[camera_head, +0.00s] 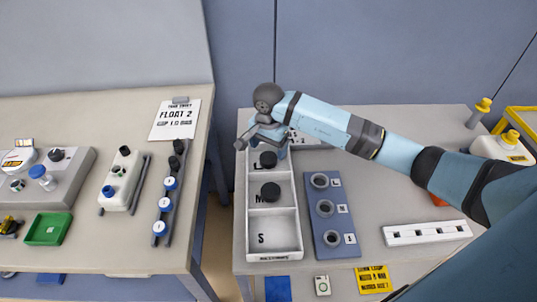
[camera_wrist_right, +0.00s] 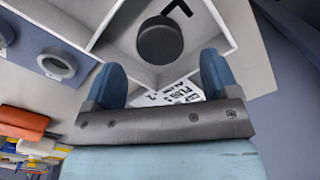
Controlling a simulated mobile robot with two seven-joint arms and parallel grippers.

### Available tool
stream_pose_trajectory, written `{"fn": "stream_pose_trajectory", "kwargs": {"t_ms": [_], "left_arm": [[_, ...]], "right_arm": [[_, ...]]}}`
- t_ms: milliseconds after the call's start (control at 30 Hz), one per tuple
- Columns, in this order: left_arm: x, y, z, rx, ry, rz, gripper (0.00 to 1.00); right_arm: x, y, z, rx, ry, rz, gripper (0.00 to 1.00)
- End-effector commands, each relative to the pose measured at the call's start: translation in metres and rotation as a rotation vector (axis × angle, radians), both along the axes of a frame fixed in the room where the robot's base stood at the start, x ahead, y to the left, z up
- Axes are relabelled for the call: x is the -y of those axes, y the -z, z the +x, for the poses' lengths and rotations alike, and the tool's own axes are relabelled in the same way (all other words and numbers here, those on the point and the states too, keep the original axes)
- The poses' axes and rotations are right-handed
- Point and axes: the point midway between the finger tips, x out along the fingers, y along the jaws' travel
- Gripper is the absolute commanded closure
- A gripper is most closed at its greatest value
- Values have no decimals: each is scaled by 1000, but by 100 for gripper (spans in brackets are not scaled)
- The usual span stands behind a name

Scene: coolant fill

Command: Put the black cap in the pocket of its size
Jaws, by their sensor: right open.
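A white tray (camera_head: 297,215) has pockets marked L, M and S from far to near. One black cap (camera_head: 268,160) lies in the far L pocket. It also shows in the right wrist view (camera_wrist_right: 160,42), beyond the fingertips. Another black cap (camera_head: 270,192) lies in the middle M pocket. The near S pocket is empty. My right gripper (camera_head: 262,138) is over the far end of the tray. In the right wrist view its blue fingers (camera_wrist_right: 160,80) are apart with nothing between them. My left gripper is out of view.
A blue board (camera_head: 329,240) with three grey rings stands right of the tray. A white slotted block (camera_head: 427,233) and a white jug (camera_head: 500,147) with a yellow cap are further right. A separate table (camera_head: 110,250) with devices stands left, across a gap.

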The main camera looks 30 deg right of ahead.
Motion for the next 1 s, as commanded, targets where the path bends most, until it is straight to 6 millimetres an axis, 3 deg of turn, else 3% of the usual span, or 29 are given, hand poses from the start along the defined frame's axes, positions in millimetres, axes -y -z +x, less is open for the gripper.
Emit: {"fn": "stream_pose_trajectory", "kwargs": {"t_ms": [200, 400, 1000], "left_arm": [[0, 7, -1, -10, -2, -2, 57], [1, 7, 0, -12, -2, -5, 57], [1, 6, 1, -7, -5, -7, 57]], "right_arm": [[1, -48, 1, 5, -1, -2, 19], [0, -74, 0, 1, -1, 0, 19], [0, -81, 0, 0, 0, 0, 19]]}}
